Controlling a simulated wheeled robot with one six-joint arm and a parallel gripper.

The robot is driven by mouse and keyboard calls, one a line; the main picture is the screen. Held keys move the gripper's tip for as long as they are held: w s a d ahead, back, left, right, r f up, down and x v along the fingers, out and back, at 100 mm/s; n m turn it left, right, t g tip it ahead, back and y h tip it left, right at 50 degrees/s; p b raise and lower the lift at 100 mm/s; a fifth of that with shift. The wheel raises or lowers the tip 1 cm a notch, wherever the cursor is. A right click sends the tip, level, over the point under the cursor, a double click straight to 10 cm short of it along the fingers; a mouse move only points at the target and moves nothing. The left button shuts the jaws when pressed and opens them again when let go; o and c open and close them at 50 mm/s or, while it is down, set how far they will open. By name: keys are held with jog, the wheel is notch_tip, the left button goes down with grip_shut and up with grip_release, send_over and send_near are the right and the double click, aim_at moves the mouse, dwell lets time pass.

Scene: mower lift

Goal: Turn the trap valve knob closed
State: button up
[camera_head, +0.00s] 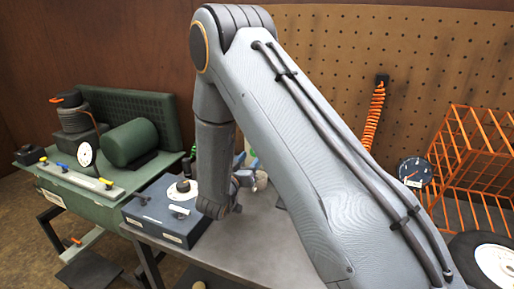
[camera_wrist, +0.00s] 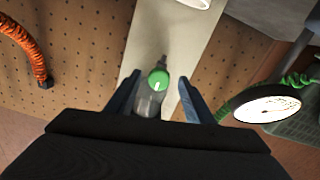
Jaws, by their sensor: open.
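A green knob (camera_wrist: 158,79) with a white mark sits on a clear bowl-like body (camera_wrist: 148,102) in the wrist view; I take it to be the trap valve knob. My gripper (camera_wrist: 158,88) is open, with one blue-grey finger on each side of the knob and clear body in the picture. A gap shows on both sides, and I cannot tell how deep the knob lies between the fingers. The lower part of the clear body is hidden by my gripper's black housing. In the head view, my arm hides most of this area; only a small bit of green shows behind it.
An orange coiled hose (camera_head: 375,115) hangs on the pegboard (camera_head: 325,55). A dark gauge (camera_head: 414,171) and an orange wire rack (camera_head: 455,150) stand at right. A blue-grey box (camera_head: 160,220) with knobs and a green machine (camera_head: 130,143) are at left. The bench (camera_head: 265,235) is bare in front.

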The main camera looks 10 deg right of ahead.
jog(key=p+x, duration=0.2)
jog(key=x, duration=0.5)
jog(key=shift+w+d, duration=0.1)
jog(key=shift+d, duration=0.1)
jog(key=c, duration=1)
jog(key=m+b, duration=0.2)
jog(key=shift+f+m, duration=0.1)
jog(key=shift+m, duration=0.2)
jog(key=shift+c, duration=0.2)
jog(key=shift+m+b, duration=0.6)
jog(key=shift+m, duration=0.4)
jog(key=o, duration=1)
jog(key=shift+o, duration=0.2)
jog(key=shift+a, duration=0.15)
jog(key=b+v, duration=0.2)
jog(key=v, duration=0.5)
jog(key=shift+s+a, duration=0.15)
jog(key=shift+s, duration=0.15)
